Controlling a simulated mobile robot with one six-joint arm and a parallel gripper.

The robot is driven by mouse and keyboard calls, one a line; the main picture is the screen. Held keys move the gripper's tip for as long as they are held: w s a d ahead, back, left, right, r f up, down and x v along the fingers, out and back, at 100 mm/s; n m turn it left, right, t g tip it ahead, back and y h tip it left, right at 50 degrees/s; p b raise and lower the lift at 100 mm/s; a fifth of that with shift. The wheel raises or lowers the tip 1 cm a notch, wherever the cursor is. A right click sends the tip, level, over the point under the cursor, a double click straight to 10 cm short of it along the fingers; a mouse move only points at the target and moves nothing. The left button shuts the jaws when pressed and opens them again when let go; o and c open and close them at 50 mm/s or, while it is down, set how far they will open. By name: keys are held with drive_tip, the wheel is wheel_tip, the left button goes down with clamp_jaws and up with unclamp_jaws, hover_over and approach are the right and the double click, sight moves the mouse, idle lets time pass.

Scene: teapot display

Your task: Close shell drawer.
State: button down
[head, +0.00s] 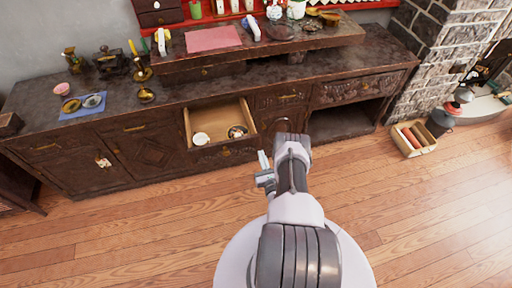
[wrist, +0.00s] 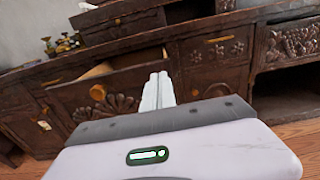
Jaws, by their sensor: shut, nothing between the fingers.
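The open drawer (head: 220,122) sticks out from the dark carved wooden cabinet, left of my arm in the head view. A white round item (head: 201,138) and a small dark-and-light round item (head: 237,131) lie inside it. My gripper (head: 264,164) is shut and empty, in front of the cabinet near the drawer's right front corner. Its closed fingers (wrist: 158,90) appear just right of the drawer front in the wrist view. I cannot tell whether they touch it.
The cabinet top (head: 120,112) holds a blue cloth (head: 82,105), brass pieces and a raised shelf with a pink mat (head: 212,39). An open compartment (head: 340,122) lies to the right. A wooden crate (head: 413,139) stands on the floor at right. The wooden floor in front is clear.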

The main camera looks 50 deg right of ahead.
sight(255, 138)
drive_tip(key=b+x, duration=0.3)
drive_tip(key=x, duration=0.4)
drive_tip(key=shift+w, duration=0.25)
